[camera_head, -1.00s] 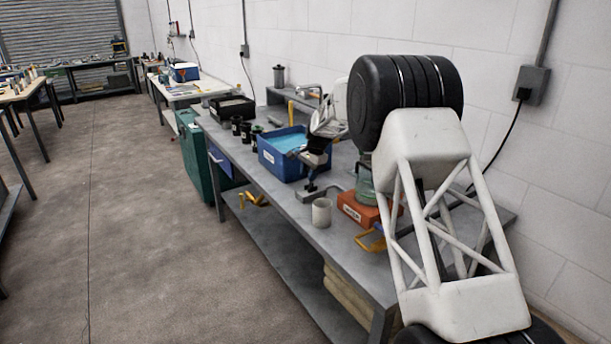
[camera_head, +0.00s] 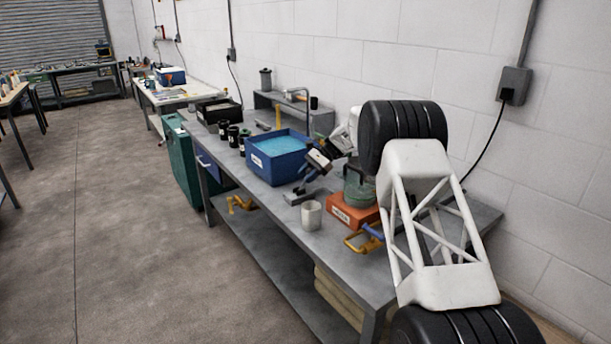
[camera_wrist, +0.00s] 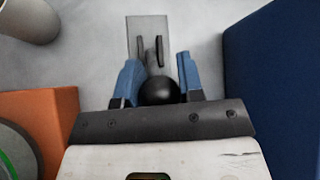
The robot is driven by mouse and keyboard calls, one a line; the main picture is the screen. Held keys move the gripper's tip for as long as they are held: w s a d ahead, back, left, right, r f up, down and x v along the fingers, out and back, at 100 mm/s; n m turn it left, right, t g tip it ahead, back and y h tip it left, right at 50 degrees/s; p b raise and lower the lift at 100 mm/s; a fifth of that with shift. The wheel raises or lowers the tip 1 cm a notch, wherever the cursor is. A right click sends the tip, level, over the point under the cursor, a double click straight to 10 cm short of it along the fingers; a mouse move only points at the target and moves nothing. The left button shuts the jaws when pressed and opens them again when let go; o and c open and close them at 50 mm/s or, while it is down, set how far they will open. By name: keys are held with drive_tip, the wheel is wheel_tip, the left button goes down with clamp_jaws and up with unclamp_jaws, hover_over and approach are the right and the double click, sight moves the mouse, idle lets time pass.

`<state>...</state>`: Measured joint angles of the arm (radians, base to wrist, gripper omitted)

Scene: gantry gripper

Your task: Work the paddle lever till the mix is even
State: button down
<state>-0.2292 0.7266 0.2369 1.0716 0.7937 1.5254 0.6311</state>
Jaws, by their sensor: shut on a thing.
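The lever's black ball knob (camera_wrist: 160,92) sits between the blue fingers of my gripper (camera_wrist: 158,78) in the wrist view, and the gripper is shut on it. The lever's grey base plate (camera_wrist: 147,25) lies on the bench behind the knob, with two dark uprights on it. In the head view my gripper (camera_head: 304,184) is low and tilted just above the base plate (camera_head: 294,198); the knob is hard to make out there. An orange labelled box (camera_head: 350,213) bears a greenish, lidded jar (camera_head: 359,192) to the right. The mix inside cannot be seen.
A blue tub (camera_head: 276,160) with light blue contents stands close on the left. Black cups (camera_head: 233,136) stand further back.

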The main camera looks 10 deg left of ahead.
idle(0.4)
drive_tip(key=c, duration=0.8)
unclamp_jaws()
drive_tip(key=shift+o, duration=0.2)
drive_tip(key=v, duration=0.7)
drive_tip(key=shift+w+d+r, duration=0.2)
drive_tip(key=shift+d, duration=0.1)
